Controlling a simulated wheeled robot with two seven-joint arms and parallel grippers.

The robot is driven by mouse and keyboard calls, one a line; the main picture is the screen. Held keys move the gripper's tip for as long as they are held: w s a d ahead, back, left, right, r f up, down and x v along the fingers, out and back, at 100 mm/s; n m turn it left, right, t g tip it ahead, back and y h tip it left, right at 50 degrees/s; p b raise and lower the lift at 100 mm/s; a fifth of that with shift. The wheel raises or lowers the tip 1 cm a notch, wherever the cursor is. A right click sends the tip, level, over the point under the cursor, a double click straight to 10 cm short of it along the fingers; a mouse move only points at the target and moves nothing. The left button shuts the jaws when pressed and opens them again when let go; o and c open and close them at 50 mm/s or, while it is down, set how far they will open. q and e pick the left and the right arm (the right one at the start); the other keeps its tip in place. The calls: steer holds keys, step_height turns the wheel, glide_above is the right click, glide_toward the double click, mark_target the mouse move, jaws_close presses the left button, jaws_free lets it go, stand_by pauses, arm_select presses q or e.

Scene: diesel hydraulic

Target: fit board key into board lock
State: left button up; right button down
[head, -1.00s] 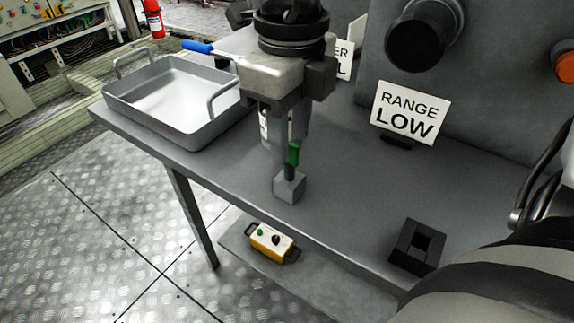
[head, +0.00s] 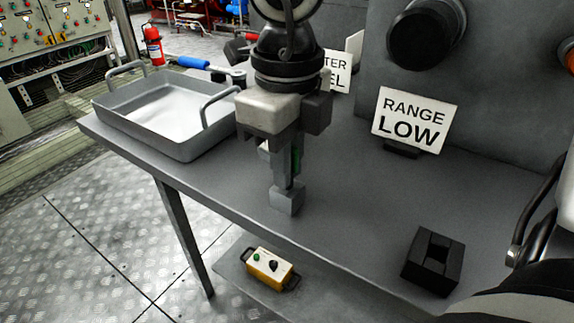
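My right gripper (head: 287,172) points straight down over the middle of the table. Its fingers are around or beside a green upright part, which I take to be the board key (head: 297,157); the near finger hides most of it. I cannot tell whether the fingers press on the key. A black block with a square recess in its top, which looks like the board lock (head: 433,264), sits on the table to the right, apart from the gripper. My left gripper is not in view.
A grey metal tray (head: 185,142) with raised handles stands at the table's left. A "RANGE LOW" sign (head: 414,120) stands behind, before a grey panel with a black knob (head: 425,32). A yellow control box (head: 271,267) lies on the lower shelf. The tabletop between gripper and lock is clear.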

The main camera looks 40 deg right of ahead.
steer(key=shift+r, duration=0.15)
steer(key=shift+r+p, duration=0.9)
steer(key=shift+r, duration=0.8)
steer(key=shift+r+p, duration=1.2)
steer(key=shift+r, duration=0.8)
steer(key=shift+f, duration=0.15)
